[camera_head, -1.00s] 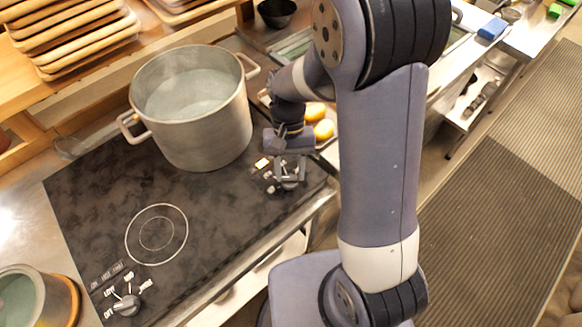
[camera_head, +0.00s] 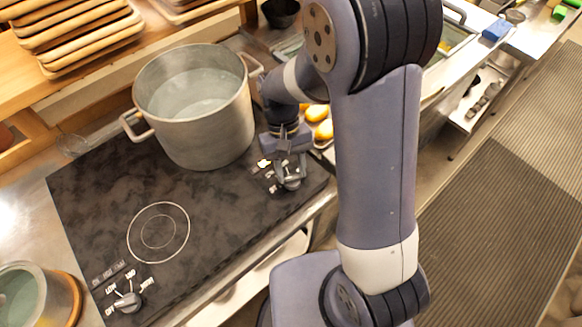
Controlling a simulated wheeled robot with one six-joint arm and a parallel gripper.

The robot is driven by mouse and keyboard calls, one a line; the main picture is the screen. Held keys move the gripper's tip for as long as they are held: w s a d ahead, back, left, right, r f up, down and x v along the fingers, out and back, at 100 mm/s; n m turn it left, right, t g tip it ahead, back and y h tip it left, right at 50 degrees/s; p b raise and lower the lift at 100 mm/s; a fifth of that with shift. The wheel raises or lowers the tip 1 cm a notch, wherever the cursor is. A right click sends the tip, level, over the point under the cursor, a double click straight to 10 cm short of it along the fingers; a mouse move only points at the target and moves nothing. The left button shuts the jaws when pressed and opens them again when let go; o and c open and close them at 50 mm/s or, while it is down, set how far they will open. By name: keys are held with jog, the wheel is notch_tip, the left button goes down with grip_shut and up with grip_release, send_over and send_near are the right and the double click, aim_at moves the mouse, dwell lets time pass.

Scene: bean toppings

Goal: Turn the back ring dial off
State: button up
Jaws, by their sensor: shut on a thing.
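The dark cooktop (camera_head: 95,200) has two dials. One dial (camera_head: 291,183) is near its right end, beside the pot, and my gripper (camera_head: 290,176) is over it, fingers pointing down and shut on it. The gripper covers part of this dial and its printed labels, so its setting cannot be read. The other dial (camera_head: 128,302) is at the lower left, with OFF, LOW, MID and HIGH marks around it. A large metal pot (camera_head: 205,140) of water stands on the back of the cooktop; the ring under it is hidden. The front ring (camera_head: 158,232) is bare.
A smaller pot (camera_head: 60,298) stands at the lower left. Bread buns (camera_head: 323,129) lie just behind my gripper. Stacked wooden trays (camera_head: 85,45) are at the upper left, and a dark bowl (camera_head: 281,12) is at the top. The cooktop's front half is clear.

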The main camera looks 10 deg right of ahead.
jog(key=o, duration=1)
jog(key=d+v, duration=0.1)
jog(key=v, duration=1)
jog(key=shift+a+b, duration=0.45)
jog(key=shift+a, duration=0.05)
jog(key=shift+f, duration=0.15)
jog(key=p+x, duration=0.1)
jog(key=x, duration=0.9)
jog(key=shift+s+f, duration=0.15)
jog(key=shift+s, duration=0.05)
jog(key=shift+f, duration=0.15)
